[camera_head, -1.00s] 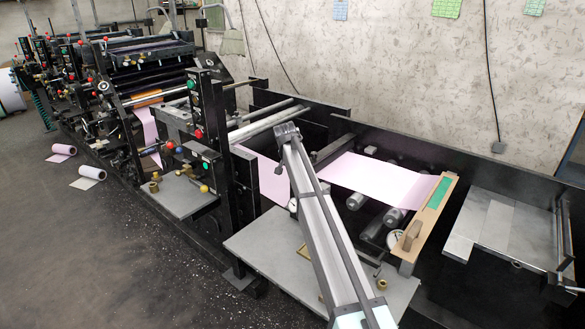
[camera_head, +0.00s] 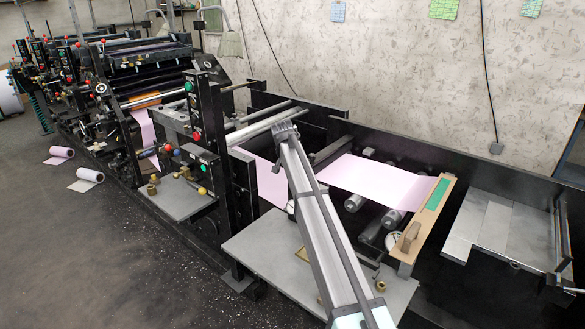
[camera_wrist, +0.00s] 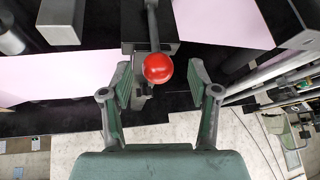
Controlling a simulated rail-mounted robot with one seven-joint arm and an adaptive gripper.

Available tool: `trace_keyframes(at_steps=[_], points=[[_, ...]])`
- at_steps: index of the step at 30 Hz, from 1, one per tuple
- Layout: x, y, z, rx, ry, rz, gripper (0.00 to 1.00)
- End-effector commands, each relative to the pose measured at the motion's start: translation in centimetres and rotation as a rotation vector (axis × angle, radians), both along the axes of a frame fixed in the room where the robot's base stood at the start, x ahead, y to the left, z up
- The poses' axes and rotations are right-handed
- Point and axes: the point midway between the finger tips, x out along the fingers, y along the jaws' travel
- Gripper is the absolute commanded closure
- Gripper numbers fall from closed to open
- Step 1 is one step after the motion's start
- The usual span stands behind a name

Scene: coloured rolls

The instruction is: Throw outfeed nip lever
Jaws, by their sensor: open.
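In the wrist view a red ball knob (camera_wrist: 158,68) sits at the end of a dark lever rod (camera_wrist: 152,25), which runs up to a dark block at the top. My gripper (camera_wrist: 160,82) is open, with one green-padded finger on each side of the knob. A gap shows on both sides of the knob; how deep the knob sits between the fingers is hard to tell. In the head view my arm crosses the outfeed section of the press, and I cannot make out this lever or the gripper there.
A pink paper web (camera_head: 375,180) runs through the outfeed rollers. A wooden board with a handle (camera_head: 425,225) lies across the right side. A grey table plate (camera_head: 265,250) and the dark frame (camera_head: 465,165) surround my arm. Open floor (camera_head: 90,260) lies at the left.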

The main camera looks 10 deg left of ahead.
Motion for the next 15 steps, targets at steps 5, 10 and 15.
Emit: trace_keyframes(at_steps=[5, 10, 15], points=[[-2.0, 0.2, 3.1, 0.0, -0.002, 0.0, 0.39], [-3.5, 0.4, 5.7, -0.001, -0.002, 0.0, 0.39], [-4.5, 0.5, 7.4, -0.001, -0.002, 0.0, 0.39]])
